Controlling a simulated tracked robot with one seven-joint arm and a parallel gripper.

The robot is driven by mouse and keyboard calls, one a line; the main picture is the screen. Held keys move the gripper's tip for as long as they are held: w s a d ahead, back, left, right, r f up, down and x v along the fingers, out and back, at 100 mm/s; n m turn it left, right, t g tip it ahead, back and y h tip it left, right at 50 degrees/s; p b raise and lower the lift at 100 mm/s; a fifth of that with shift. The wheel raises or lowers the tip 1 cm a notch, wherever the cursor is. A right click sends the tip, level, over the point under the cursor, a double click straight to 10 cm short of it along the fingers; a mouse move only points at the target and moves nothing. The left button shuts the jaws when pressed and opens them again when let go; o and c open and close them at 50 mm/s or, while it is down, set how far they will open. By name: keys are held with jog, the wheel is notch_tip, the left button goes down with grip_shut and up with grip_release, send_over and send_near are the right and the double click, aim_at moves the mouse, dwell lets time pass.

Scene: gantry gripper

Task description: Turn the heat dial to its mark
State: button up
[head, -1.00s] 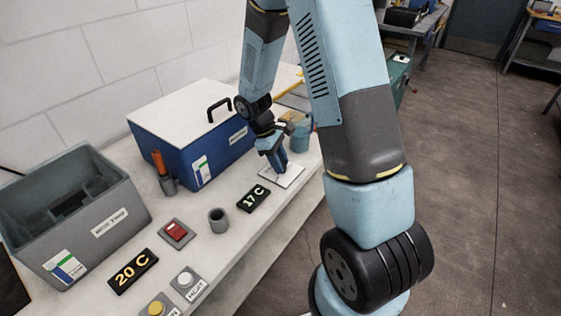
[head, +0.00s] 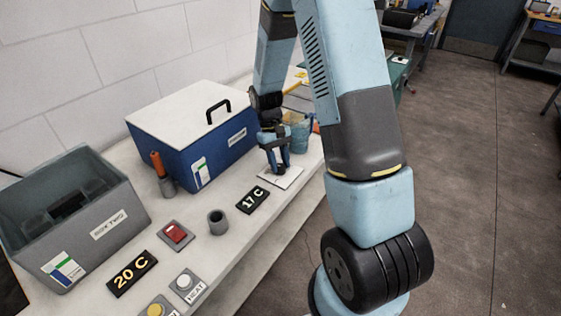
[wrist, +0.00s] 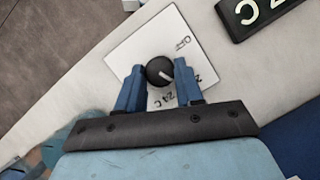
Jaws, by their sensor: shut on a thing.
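The heat dial (wrist: 158,71) is a round black knob with a pale pointer line, on a white plate (wrist: 122,57) printed with "OFF" and "24 C". In the wrist view its pointer aims right and a little down, between the "OFF" and "24 C" lettering. My gripper (wrist: 160,86) has one blue finger on each side of the knob and is shut on it. In the head view my gripper (head: 276,170) points down at the white plate (head: 289,180), and its fingers mostly hide the knob.
A "17 C" display (head: 253,200) lies beside the plate, and a "20 C" display (head: 132,273) is farther left. A grey bin (head: 120,225) is at left.

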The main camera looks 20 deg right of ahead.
jog(key=shift+w+d, duration=0.1)
dwell(0.4)
jog(key=o, duration=1)
jog(key=shift+r, duration=0.1)
jog(key=v, duration=1.3)
jog(key=shift+r, duration=0.3)
